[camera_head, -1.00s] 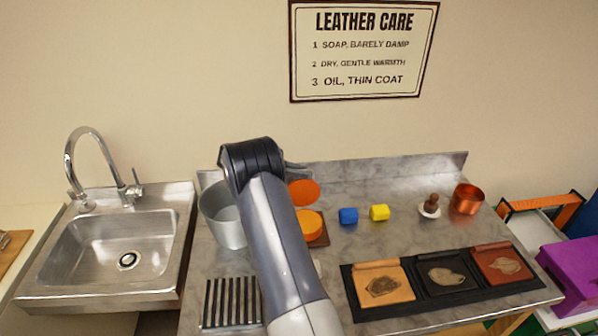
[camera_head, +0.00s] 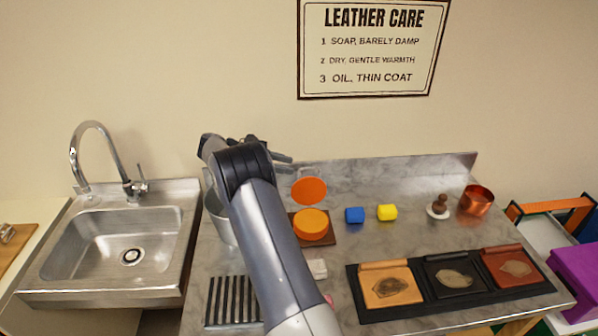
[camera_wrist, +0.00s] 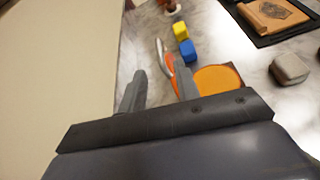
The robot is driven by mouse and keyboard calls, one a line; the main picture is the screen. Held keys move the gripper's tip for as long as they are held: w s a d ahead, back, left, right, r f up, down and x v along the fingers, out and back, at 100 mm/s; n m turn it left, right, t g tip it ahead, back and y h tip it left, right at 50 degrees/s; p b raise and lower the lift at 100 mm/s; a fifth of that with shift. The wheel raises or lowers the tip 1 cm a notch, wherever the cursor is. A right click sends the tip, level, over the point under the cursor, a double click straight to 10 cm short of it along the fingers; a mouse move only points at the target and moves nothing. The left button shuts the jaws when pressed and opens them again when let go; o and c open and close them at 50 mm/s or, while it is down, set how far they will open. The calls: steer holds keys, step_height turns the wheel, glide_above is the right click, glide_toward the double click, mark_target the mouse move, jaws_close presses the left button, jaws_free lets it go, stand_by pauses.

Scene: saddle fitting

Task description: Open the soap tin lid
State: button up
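The soap tin is round and orange (camera_head: 311,225) and sits on a brown base on the counter. Its orange lid (camera_head: 309,190) stands raised at the tin's back edge, tilted up and open. In the wrist view the tin's orange face (camera_wrist: 218,79) shows just beyond the right finger, with part of the lid behind that finger. My gripper (camera_wrist: 160,88) has its two fingers apart with nothing held between them; it is left of the tin.
Blue (camera_head: 355,215) and yellow (camera_head: 387,212) blocks stand right of the tin. A metal pot (camera_head: 219,222) is behind my arm at left. A black tray with leather pieces (camera_head: 455,309) lies at the front right. The wall and backsplash (camera_head: 400,168) bound the counter's back.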

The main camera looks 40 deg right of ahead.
mark_target(305, 169)
steer(key=v, duration=0.3)
steer(key=shift+w+a+r, duration=0.15)
steer(key=shift+w+a, duration=0.05)
steer(key=shift+a, duration=0.15)
steer(key=p+x, duration=0.2)
steer(key=x, duration=0.7)
steer(key=shift+s+d, duration=0.2)
steer(key=shift+d, duration=0.15)
steer(key=shift+s+d+f, duration=0.25)
steer(key=shift+d, duration=0.2)
steer(key=shift+a, duration=0.1)
